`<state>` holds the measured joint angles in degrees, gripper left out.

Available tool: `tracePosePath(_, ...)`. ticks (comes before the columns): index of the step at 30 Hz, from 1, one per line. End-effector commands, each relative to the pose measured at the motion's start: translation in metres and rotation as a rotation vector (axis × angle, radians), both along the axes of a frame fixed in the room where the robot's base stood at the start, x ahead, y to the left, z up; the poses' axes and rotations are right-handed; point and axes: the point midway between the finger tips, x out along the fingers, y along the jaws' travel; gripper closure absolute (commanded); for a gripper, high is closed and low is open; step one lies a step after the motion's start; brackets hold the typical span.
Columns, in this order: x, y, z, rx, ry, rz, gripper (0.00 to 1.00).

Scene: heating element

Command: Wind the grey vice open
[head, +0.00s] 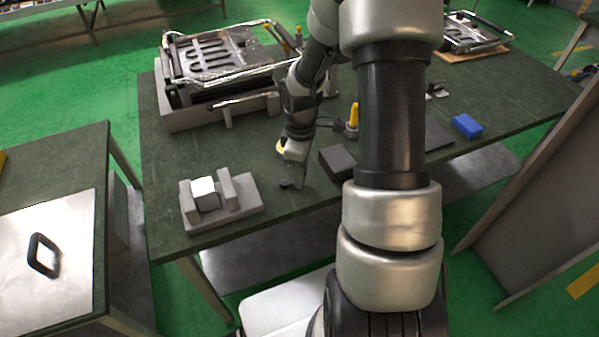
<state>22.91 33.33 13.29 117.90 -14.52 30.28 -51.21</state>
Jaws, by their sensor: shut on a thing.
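The grey vice (248,191) sits near the front left of the green-topped bench. Its two upright jaws stand on a flat base, with a pale metal block (205,193) between them. I cannot tell whether the block touches both jaws. My gripper (291,181) points down just right of the vice base, low over the bench. It is shut on a small grey part there, which looks like the vice's handle. The fingers mostly hide this part, and its link to the vice is not clear.
A dark box (338,161) lies close right of my gripper. A heating-element fixture (215,60) stands behind on the bench. A yellow-handled tool (353,116) and a blue block (467,126) lie farther right. My arm hides part of the bench's middle.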

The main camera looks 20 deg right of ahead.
Motion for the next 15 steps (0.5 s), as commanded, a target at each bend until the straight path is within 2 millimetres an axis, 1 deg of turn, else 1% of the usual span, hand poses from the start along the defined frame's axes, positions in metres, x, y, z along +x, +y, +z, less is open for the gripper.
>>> tracePosePath(1, 0.003, -0.001, 0.003, 0.002, -0.001, 0.042, 1.00)
tracePosePath(6, 0.009, -0.003, 0.003, 0.001, -0.001, 0.186, 1.00)
tracePosePath(15, 0.017, -0.005, 0.002, 0.000, -0.001, 0.369, 1.00)
